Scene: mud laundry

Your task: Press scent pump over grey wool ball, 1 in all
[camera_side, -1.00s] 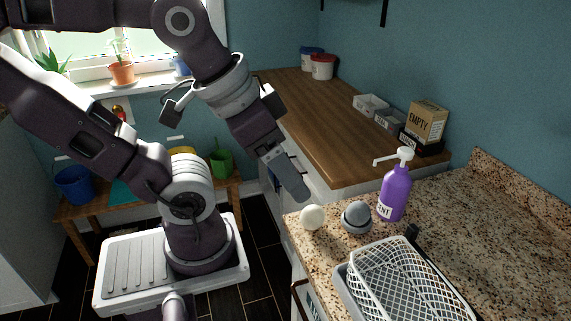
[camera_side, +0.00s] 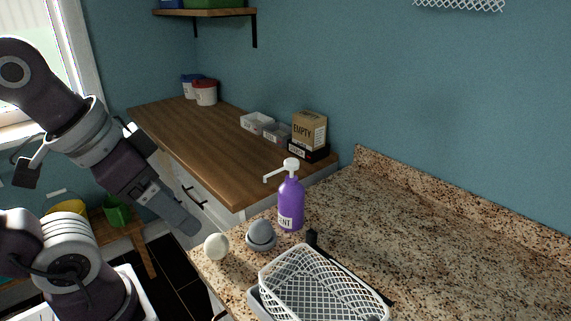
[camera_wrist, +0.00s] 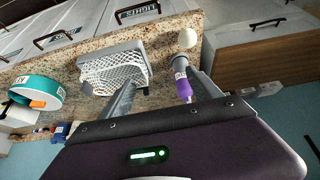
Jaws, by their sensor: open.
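The scent pump (camera_side: 291,206) is a purple bottle with a white pump head and a spout pointing left. It stands upright on the speckled counter; its purple body also shows in the wrist view (camera_wrist: 183,86). The grey wool ball (camera_side: 261,232) sits in a small grey holder in front of and left of the bottle, below the spout's side. A cream ball (camera_side: 216,246) lies left of it, near the counter edge; it also shows in the wrist view (camera_wrist: 187,39). My gripper (camera_wrist: 160,82) is open and empty, left of the balls in the side view, touching nothing visible.
A white lattice basket (camera_side: 318,284) stands in front of the bottle; it also shows in the wrist view. A wooden counter (camera_side: 195,140) behind holds small trays, an EMPTY box (camera_side: 309,130) and lidded tubs. The speckled counter (camera_side: 430,250) is clear at right.

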